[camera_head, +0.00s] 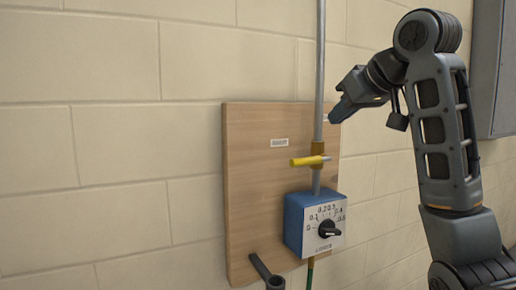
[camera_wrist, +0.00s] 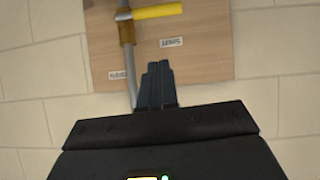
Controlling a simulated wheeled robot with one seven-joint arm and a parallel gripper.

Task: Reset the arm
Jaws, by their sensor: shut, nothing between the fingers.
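My gripper (camera_head: 338,112) is at the end of my raised arm, in the upper right of the head view, in front of or beside the upper part of the wooden board (camera_head: 250,190). Its fingers are shut and hold nothing. In the wrist view the closed fingers (camera_wrist: 157,80) point at the board (camera_wrist: 215,65). A valve with a yellow handle (camera_head: 309,160) sits on the grey vertical pipe (camera_head: 319,70), below the gripper in the head view. The yellow handle (camera_wrist: 157,11) shows at the top of the wrist view.
A blue box with a black dial (camera_head: 330,229) is on the pipe below the valve. A dark pipe end (camera_head: 266,272) sticks out at the board's bottom. A grey cabinet (camera_head: 496,70) hangs at the far right. The block wall (camera_head: 110,130) left of the board is bare.

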